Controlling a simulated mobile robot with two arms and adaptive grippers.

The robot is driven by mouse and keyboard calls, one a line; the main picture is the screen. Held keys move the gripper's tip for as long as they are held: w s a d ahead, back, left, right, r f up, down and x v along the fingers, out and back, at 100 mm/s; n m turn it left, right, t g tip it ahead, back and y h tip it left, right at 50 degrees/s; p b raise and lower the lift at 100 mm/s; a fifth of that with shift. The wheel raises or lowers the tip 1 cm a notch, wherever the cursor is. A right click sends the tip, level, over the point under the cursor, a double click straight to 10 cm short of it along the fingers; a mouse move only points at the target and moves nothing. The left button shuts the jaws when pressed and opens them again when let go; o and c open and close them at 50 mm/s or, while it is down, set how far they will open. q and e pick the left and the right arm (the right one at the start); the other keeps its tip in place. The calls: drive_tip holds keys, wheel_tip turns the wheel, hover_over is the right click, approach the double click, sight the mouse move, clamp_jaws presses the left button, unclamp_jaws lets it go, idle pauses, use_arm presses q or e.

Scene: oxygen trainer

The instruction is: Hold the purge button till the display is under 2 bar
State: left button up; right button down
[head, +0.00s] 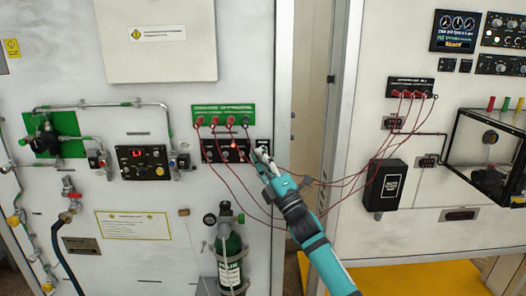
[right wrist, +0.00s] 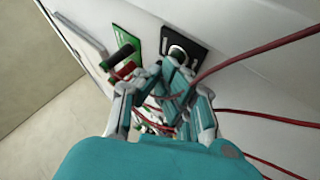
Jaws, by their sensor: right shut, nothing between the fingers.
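My right gripper (head: 257,155) is shut and empty, with its tips at a small black plate (head: 264,145) on the left cabinet's right side. In the right wrist view the plate (right wrist: 185,48) carries a round metallic button (right wrist: 178,54). The gripper's tips (right wrist: 172,68) are right at this button and partly cover it; I cannot tell whether they touch or press it. Its label is unreadable, so I cannot confirm it is the purge button. A small red-lit display (head: 137,153) sits on a black control panel (head: 146,170) further left; its digits are too small to read. My left gripper is not in view.
Red cables (head: 238,185) hang from a green socket panel (head: 224,116) beside the gripper and run to the right cabinet. A red light glows on the black strip (head: 222,150) below that panel. A green gas cylinder (head: 230,262) stands below.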

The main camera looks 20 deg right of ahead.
drive_tip(key=shift+s+a, duration=0.15)
drive_tip(key=shift+s, duration=0.55)
drive_tip(key=s+p, duration=0.1)
drive_tip(key=s, duration=0.1)
drive_tip(key=s+a+p, duration=0.1)
drive_tip(key=s, duration=0.1)
drive_tip(key=shift+s+a, duration=0.2)
drive_tip(key=shift+s, duration=0.15)
drive_tip(key=shift+f, duration=0.15)
